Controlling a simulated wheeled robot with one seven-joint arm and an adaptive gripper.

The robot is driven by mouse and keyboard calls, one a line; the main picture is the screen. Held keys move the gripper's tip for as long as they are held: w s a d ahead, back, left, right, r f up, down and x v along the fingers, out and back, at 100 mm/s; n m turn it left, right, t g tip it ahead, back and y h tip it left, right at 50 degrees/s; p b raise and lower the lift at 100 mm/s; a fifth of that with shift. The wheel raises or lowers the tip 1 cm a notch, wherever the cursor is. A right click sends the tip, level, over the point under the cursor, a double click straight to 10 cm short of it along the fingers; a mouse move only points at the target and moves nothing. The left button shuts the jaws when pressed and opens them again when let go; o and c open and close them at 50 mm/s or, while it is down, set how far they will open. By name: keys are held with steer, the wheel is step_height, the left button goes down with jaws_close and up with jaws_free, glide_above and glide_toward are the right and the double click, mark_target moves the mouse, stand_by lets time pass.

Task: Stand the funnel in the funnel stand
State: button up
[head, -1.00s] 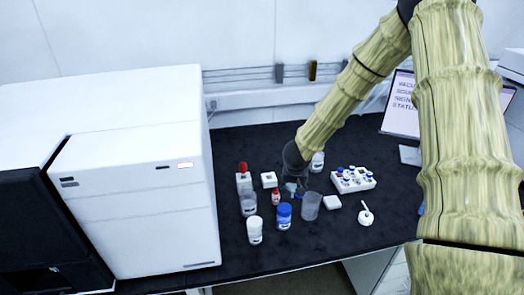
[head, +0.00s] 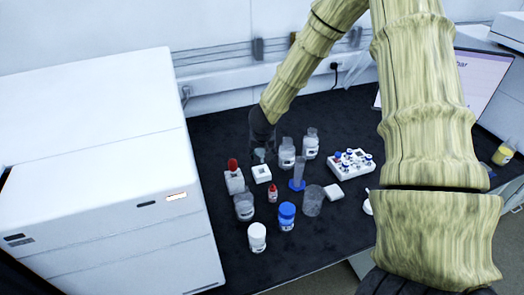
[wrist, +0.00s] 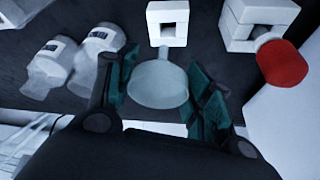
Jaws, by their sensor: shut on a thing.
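The funnel, a translucent pale grey-green cone (wrist: 158,85), sits between the two teal-padded fingers of my gripper (wrist: 160,92) in the wrist view. Its short stem points toward the funnel stand (wrist: 152,12), a small white block with a square opening. In the head view my gripper (head: 261,152) is just above and behind the funnel stand (head: 262,176), and the funnel (head: 260,155) shows small and pale over it. The stem tip overlaps the stand's near edge in the wrist view; I cannot tell whether they touch.
Left of the stand is a white block with a red-capped item (head: 233,165). To the right are clear bottles (head: 287,154) and a blue-based cylinder (head: 298,178). A small red-capped bottle (head: 272,194) is in front. A large white instrument (head: 95,170) stands left.

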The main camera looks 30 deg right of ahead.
mark_target(262, 158)
steer(key=shift+w+a+f+b, duration=0.1)
steer(key=shift+w+f+b, duration=0.2)
steer(key=shift+f, duration=0.3)
steer(key=shift+w+f+b, duration=0.3)
steer(key=shift+f, duration=0.3)
steer(key=shift+f+b, duration=0.3)
steer(key=shift+b, duration=0.05)
steer(key=shift+s+f+b, duration=0.2)
steer(key=shift+s+b, duration=0.15)
steer(key=shift+b, duration=0.25)
steer(key=shift+w+f+b, duration=0.15)
steer(key=shift+f+b, duration=0.35)
steer(key=shift+b, duration=0.1)
steer(key=shift+r+p, duration=0.15)
steer(key=shift+p, duration=0.9)
steer(key=shift+f+b, duration=0.7)
steer(key=shift+f, duration=1.3)
